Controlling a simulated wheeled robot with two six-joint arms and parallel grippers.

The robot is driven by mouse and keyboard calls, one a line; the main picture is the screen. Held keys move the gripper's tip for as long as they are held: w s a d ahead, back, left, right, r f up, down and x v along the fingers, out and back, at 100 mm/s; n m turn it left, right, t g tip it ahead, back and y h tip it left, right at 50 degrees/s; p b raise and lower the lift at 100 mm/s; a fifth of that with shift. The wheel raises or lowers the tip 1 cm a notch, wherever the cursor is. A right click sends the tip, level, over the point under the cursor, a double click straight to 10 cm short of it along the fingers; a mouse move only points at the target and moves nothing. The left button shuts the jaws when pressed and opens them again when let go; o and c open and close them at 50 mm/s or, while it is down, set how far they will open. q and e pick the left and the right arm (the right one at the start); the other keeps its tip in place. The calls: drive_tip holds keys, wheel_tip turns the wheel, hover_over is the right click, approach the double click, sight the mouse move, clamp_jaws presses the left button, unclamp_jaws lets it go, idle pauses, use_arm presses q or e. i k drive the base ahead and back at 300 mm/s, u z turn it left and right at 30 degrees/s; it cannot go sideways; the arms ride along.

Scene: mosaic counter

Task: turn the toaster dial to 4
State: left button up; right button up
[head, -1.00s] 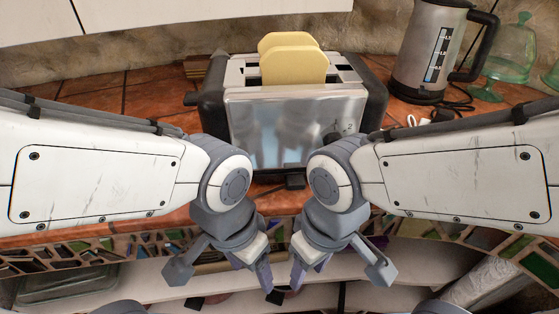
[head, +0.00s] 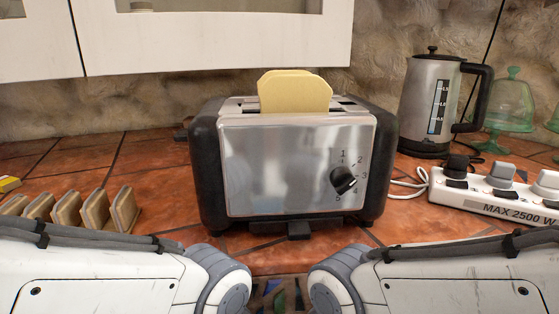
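The toaster (head: 270,165) stands upright on the tiled counter in the middle of the head view, with a shiny steel front and black ends. Its black dial (head: 343,180) is on the right of the front. Two pale bread slices (head: 295,93) stick up from the slots. Both my arms end at the bottom edge, and neither gripper is in view.
A white power strip (head: 490,193) with plugs lies right of the toaster. A rack of bread slices (head: 88,208) is at the left. The counter directly before the toaster is mostly clear.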

sight(342, 180)
drive_tip(key=u, duration=0.25)
drive_tip(key=k, duration=1.05)
drive_tip(key=z, duration=0.35)
